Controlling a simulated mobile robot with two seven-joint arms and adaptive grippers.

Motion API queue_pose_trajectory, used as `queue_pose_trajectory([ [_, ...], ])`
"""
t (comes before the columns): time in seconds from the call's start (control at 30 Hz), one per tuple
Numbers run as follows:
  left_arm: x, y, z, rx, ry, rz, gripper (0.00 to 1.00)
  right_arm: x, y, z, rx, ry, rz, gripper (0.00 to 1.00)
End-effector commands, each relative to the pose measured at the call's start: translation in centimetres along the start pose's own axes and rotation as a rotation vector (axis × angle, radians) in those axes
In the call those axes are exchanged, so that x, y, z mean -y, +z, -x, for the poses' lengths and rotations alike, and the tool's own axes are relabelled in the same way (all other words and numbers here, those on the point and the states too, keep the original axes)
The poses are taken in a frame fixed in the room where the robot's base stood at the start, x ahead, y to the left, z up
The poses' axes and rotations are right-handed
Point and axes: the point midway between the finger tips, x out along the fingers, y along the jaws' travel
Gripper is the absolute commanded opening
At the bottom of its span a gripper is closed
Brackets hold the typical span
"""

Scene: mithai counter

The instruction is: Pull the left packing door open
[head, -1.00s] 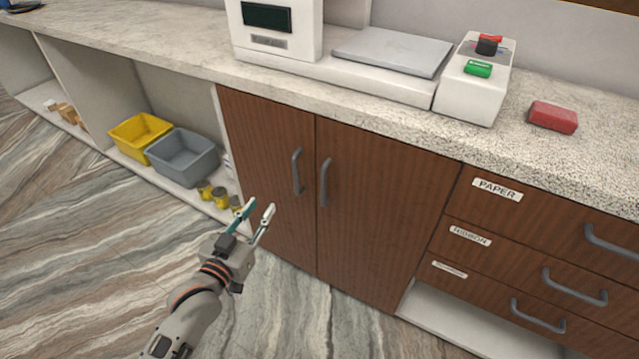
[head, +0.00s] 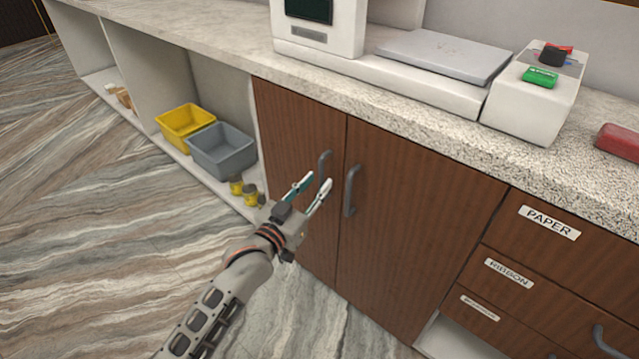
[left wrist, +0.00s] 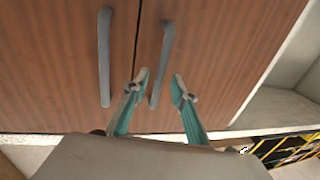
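The left packing door (head: 287,130) is dark brown wood, closed flush beside the right door (head: 415,210). Its upright grey handle (head: 323,160) is near the seam. The left wrist view seems turned over, and this handle (left wrist: 163,50) is the right-hand one there. My left gripper (head: 311,187) is open and empty in front of the left door, its fingertips just below the handle's top in the head view. In the left wrist view, one handle end lies between the open fingers (left wrist: 161,82); contact cannot be told. My right gripper is not in view.
The right door's handle (head: 350,190) is close beside. Labelled drawers (head: 530,270) are at the right. An open shelf at the left holds a yellow bin (head: 185,125), a grey bin (head: 223,150) and small yellow items. A white machine (head: 320,35) stands on the counter (head: 210,45).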

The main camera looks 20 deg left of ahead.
Motion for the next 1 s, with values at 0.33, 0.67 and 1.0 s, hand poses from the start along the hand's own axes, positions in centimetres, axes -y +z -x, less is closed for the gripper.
queue_pose_trajectory([
  [0.33,-0.02,0.0,-1.28,0.001,0.001,0.0,0.26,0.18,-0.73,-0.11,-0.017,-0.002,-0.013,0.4],
  [0.67,-0.02,-0.01,-1.25,0.001,0.0,0.0,0.0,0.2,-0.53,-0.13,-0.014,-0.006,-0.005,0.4],
  [1.0,0.21,-0.03,-0.72,0.001,0.019,-0.003,0.0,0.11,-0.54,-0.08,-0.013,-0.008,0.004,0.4],
])
